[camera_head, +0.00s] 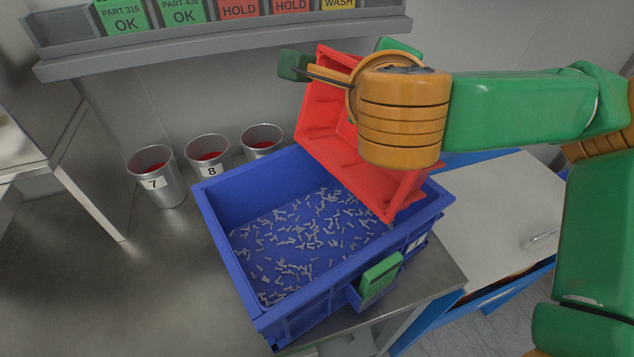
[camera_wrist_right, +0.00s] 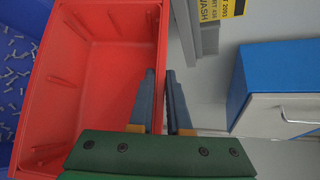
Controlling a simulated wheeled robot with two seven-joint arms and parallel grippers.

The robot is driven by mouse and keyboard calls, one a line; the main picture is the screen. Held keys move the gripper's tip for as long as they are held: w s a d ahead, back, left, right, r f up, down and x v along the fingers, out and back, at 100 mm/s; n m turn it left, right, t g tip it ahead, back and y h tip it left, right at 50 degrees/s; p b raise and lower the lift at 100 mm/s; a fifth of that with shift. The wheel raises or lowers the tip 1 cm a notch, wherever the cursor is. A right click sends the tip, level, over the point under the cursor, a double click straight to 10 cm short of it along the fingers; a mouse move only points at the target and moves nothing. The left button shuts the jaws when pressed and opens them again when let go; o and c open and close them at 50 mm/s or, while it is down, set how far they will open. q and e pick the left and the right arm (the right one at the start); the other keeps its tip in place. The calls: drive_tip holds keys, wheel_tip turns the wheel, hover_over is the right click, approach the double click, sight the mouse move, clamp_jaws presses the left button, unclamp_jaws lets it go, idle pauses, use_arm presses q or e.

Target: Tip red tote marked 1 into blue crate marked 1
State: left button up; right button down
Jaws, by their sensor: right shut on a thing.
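The red tote (camera_head: 345,150) is tilted steeply over the back right part of the blue crate (camera_head: 222,240), its lower end inside the rim. My right gripper (camera_wrist_right: 162,88) is shut on the tote's side wall, one finger on each side. In the right wrist view the tote (camera_wrist_right: 100,75) shows a bare inside with no parts visible. Many small metal screws (camera_head: 300,240) lie spread over the crate floor. A white label on the crate's right side is too small to read, and I see no number on the tote. My left gripper is not in view.
Metal cups (camera_head: 158,178) with red contents, two marked 7 and 8, stand behind the crate on the steel table (camera_head: 100,290). A grey shelf (camera_head: 230,50) with signs runs above them. A green card (camera_head: 380,275) sits on the crate's front. A pale-topped blue cabinet (camera_head: 500,205) stands right.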

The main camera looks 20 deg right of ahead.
drive_tip(key=shift+w+d+m+g+y, duration=0.15)
drive_tip(key=shift+w+d+m, duration=0.1)
drive_tip(key=shift+d, duration=0.35)
drive_tip(key=shift+w+d+m+g+y, duration=0.15)
drive_tip(key=shift+d+m, duration=0.1)
drive_tip(key=shift+d, duration=0.35)
drive_tip(key=d+f, duration=0.1)
drive_tip(key=d+m+g+y+b, duration=0.1)
drive_tip(key=shift+w+d+f, duration=0.35)
drive_tip(key=shift+w+d, duration=0.05)
drive_tip(key=w+d+f+m+g+y+p, duration=0.1)
drive_tip(key=w+d+f+m+y+p, duration=0.1)
drive_tip(key=d, duration=0.4)
drive_tip(key=w+d+f+m+g+y+p, duration=0.2)
drive_tip(key=d+f+m+y+p, duration=0.1)
drive_tip(key=d+y+p, duration=0.3)
drive_tip(key=shift+d+f+g+y, duration=0.15)
drive_tip(key=shift+f+g+y, duration=0.15)
drive_tip(key=shift+f, duration=0.4)
